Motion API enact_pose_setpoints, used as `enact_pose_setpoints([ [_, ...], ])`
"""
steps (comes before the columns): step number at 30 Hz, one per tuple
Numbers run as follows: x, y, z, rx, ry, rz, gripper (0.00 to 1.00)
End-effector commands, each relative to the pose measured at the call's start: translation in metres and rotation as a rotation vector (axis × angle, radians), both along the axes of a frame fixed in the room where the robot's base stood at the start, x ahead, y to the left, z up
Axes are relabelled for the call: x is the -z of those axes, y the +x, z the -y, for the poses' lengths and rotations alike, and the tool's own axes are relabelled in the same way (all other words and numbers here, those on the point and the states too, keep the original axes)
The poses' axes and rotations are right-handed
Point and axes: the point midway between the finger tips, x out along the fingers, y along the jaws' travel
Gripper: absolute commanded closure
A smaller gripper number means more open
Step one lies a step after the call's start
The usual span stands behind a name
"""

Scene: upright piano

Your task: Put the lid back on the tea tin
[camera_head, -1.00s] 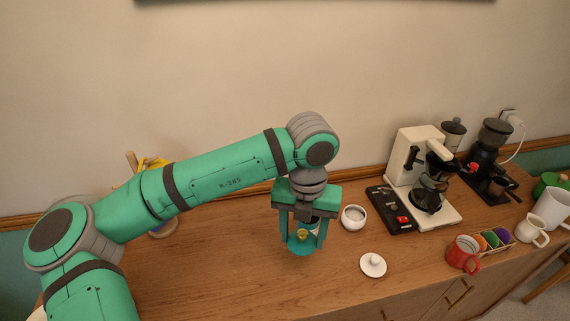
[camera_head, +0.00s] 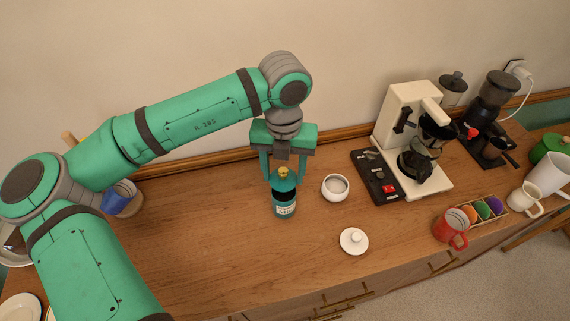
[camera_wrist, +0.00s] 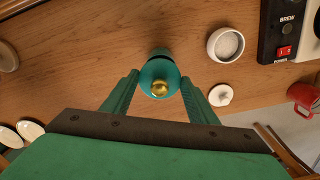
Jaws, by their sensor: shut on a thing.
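The tea tin (camera_head: 285,210) is a dark teal can with a pale label, standing upright on the wooden sideboard. The teal lid (camera_head: 284,184) with a gold knob is over the tin's top in the head view. My gripper (camera_head: 283,180) is shut on this lid, one finger at each side. In the wrist view the lid (camera_wrist: 150,76) sits between the fingertips, and part of the tin (camera_wrist: 160,52) shows behind it. A dark band shows below the lid; I cannot tell whether lid and tin touch.
A white bowl (camera_head: 335,188) stands just right of the tin, with a white knobbed lid (camera_head: 353,241) in front. A coffee maker (camera_head: 415,140), red mug (camera_head: 450,228) and tray of coloured items (camera_head: 484,210) are farther right. A blue cup (camera_head: 118,197) is left. The front middle is clear.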

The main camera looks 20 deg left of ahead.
Motion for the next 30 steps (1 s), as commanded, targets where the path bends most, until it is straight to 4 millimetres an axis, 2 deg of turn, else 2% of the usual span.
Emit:
enact_pose_setpoints([
  [12, 0.031, 0.001, 0.002, 0.005, -0.002, -0.001, 0.68],
  [30, 0.037, 0.001, 0.002, 0.005, -0.001, 0.000, 0.68],
])
